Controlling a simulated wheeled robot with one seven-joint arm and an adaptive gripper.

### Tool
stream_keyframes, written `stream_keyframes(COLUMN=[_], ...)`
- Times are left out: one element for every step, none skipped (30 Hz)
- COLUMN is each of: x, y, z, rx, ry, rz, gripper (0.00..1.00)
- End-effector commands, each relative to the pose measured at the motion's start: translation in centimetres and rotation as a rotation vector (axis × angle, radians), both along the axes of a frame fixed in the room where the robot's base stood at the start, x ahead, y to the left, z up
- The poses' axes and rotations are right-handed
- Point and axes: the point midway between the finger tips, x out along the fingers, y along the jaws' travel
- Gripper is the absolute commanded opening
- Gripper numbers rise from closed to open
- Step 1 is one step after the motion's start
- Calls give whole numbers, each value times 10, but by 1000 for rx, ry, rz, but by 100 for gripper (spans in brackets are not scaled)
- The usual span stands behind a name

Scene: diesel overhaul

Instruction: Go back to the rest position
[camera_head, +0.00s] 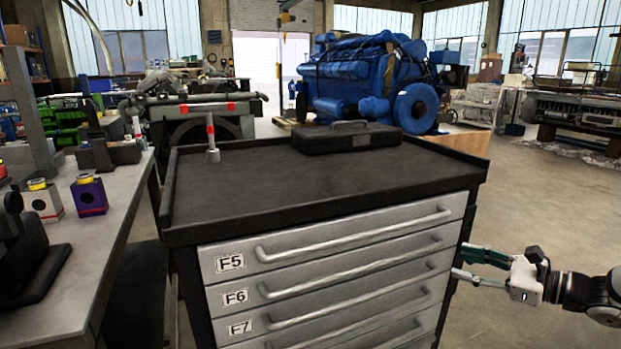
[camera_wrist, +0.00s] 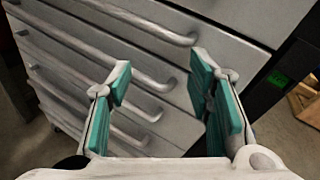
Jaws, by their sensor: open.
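My gripper (camera_head: 464,265) is at the right in the head view, beside the right front edge of the drawer cabinet (camera_head: 320,196). In the wrist view my gripper (camera_wrist: 165,92) has its two green-padded fingers apart, with nothing between them. The cabinet's grey drawer fronts and bar handles (camera_wrist: 130,80) show behind the fingers. The fingers look apart from the handles, though the exact gap is hard to tell.
A black case (camera_head: 345,139) and an upright tool with a red band (camera_head: 211,140) are on the cabinet top. A workbench (camera_head: 100,222) with small boxes stands at the left. A blue engine (camera_head: 365,75) is behind. The floor (camera_head: 560,195) at the right is clear.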

Motion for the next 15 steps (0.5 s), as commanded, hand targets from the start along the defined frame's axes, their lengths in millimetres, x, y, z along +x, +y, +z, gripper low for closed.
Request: stream_keyframes(x=[-6,-12,-20,-27,-34,-45,-53,-62,-74,-84,-94,-107,-118,-128,-142], y=[29,44,63,78,91,108,119,131,145,155,165,176,184,190,199], z=[14,20,27,33,38,43,48,52,57,60,64,67,70,73,76], rx=[-73,-112,-163,-202,-241,-292,-330,-367,-419,-457,-495,-545,-583,-621,-670], ry=[-6,-8,-13,-17,-21,-27,-31,-37,-45,-51,-58,-67,-74,-81,-91], rz=[91,142,209,259,309,373,421,468,529,576,622,683,726,769,826], gripper=[47,47,47,47,47,47,47,47,47,47,47,47,47,47,47])
